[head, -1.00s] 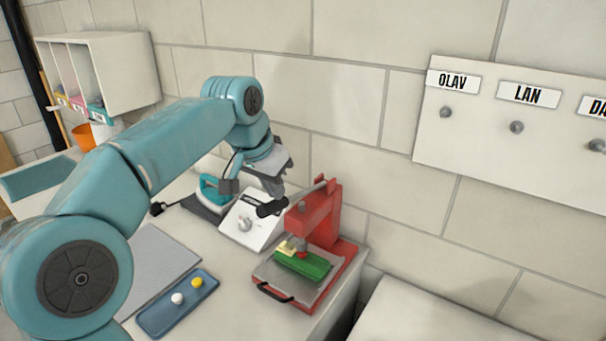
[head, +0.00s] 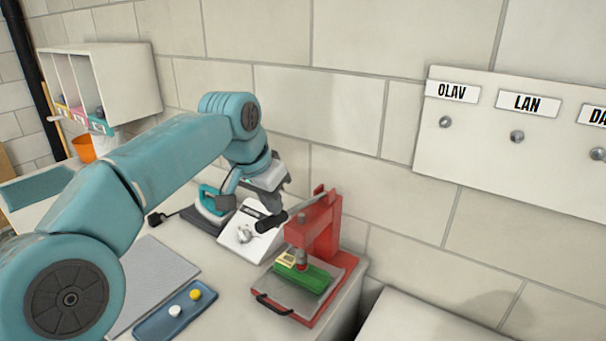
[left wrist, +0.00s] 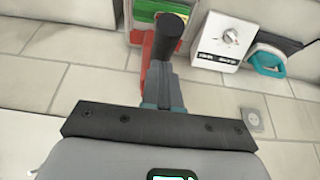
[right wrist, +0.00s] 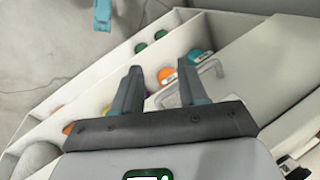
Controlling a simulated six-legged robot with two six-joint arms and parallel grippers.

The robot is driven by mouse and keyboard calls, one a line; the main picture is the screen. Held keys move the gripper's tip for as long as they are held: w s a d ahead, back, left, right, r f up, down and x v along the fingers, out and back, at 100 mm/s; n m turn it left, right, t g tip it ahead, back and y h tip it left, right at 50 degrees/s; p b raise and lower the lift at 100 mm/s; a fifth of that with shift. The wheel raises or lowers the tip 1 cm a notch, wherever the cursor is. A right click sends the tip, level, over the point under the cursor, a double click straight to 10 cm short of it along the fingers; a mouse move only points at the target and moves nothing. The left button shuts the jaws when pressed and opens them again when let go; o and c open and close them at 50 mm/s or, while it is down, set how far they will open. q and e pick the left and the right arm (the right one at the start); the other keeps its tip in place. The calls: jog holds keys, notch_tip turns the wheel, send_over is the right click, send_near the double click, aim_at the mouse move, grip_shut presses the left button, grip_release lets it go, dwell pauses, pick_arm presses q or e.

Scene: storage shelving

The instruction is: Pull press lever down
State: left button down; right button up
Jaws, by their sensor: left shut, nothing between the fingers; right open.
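The red press (head: 322,228) stands on the bench near its right corner, in the head view. Its lever has a black handle (head: 268,223) sticking out to the left on a grey rod. A green block (head: 312,279) with a yellow part lies under the press head. My left gripper (head: 279,207) is shut and empty, just above and beside the handle; contact cannot be told. The left wrist view shows the handle (left wrist: 172,32) close in front of the shut fingers (left wrist: 160,85). My right gripper (right wrist: 160,80) is open and empty, in the right wrist view only.
A white box with a knob (head: 244,236) and a teal iron (head: 210,201) stand left of the press. A grey mat (head: 152,280) and a blue tray (head: 152,325) lie in front. A name board (head: 470,132) hangs on the wall. Bins with coloured balls (right wrist: 166,74) are below my right gripper.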

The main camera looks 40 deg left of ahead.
pick_arm(q)
notch_tip(320, 180, up, 16)
jog(key=p, duration=1.1)
jog(key=shift+f, duration=0.25)
jog(key=shift+s, duration=0.15)
